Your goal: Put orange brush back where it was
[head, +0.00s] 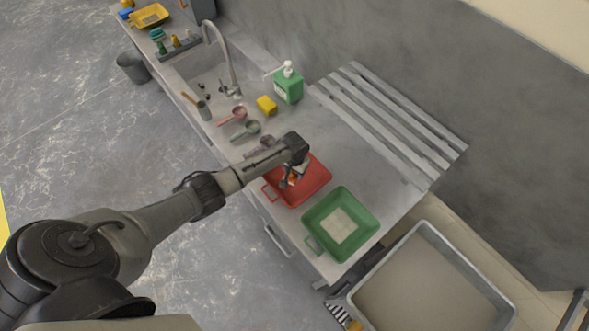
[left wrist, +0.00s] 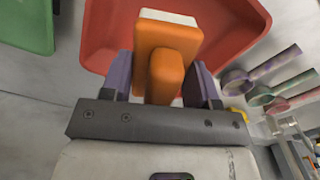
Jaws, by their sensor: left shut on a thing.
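The orange brush (left wrist: 165,68) has an orange block and handle and a pale bristle face. My left gripper (left wrist: 162,82) is shut on its handle, with a finger on each side in the left wrist view. In the head view the orange brush (head: 291,181) shows only as a small patch beneath my left gripper (head: 290,178), over the red tub (head: 317,181). The red tub also shows behind the brush in the left wrist view (left wrist: 225,32). I cannot tell whether brush and tub touch. My right gripper is out of view.
A green tub (head: 367,222) with a pale patch stands right of the red one. Several scoops, including a red one (head: 238,114), lie left of it. A yellow sponge (head: 266,105), a green bottle (head: 289,86) and a slatted rack (head: 385,118) are behind.

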